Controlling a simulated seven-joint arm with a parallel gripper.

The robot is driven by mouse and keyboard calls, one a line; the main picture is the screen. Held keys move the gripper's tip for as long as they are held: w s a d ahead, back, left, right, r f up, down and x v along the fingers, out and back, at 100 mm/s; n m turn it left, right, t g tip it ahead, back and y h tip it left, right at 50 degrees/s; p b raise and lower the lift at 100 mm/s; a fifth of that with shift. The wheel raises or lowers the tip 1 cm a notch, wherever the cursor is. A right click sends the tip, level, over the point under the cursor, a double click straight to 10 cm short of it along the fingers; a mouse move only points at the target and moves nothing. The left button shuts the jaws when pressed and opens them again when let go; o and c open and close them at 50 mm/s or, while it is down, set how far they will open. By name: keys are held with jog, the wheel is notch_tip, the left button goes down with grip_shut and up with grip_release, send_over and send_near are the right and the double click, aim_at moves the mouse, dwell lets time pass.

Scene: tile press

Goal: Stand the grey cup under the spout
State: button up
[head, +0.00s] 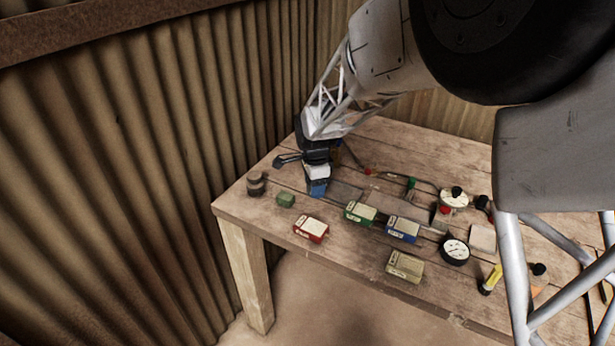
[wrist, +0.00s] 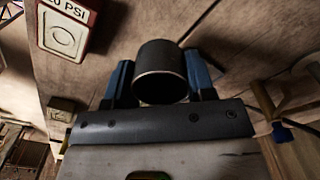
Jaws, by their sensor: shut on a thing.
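My gripper (wrist: 160,78) has its blue fingers on either side of a dark grey cup (wrist: 160,62), shut on it in the wrist view. The cup's round rim faces the wrist camera. In the head view my gripper (head: 318,187) is over the left end of the wooden table, and the cup in it cannot be made out there. I cannot tell whether the cup touches the table. I cannot make out a spout in either view.
Left of my gripper are a dark stacked cylinder (head: 257,184) and a green block (head: 286,200). A red-and-white box (head: 311,229), green box (head: 360,213), blue box (head: 402,229) and beige box (head: 405,266) lie in front and right. Gauges (head: 455,250) stand further right.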

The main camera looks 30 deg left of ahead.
jog(key=w+a, duration=0.4)
jog(key=w, duration=0.1)
jog(key=w+a+f, duration=0.1)
jog(key=w+a, duration=0.1)
jog(key=shift+w+a, duration=0.15)
jog(key=shift+a, duration=0.05)
jog(key=shift+f, duration=1.7)
jog(key=shift+f, duration=0.15)
jog(key=o, duration=0.9)
jog(key=shift+r, duration=6.15)
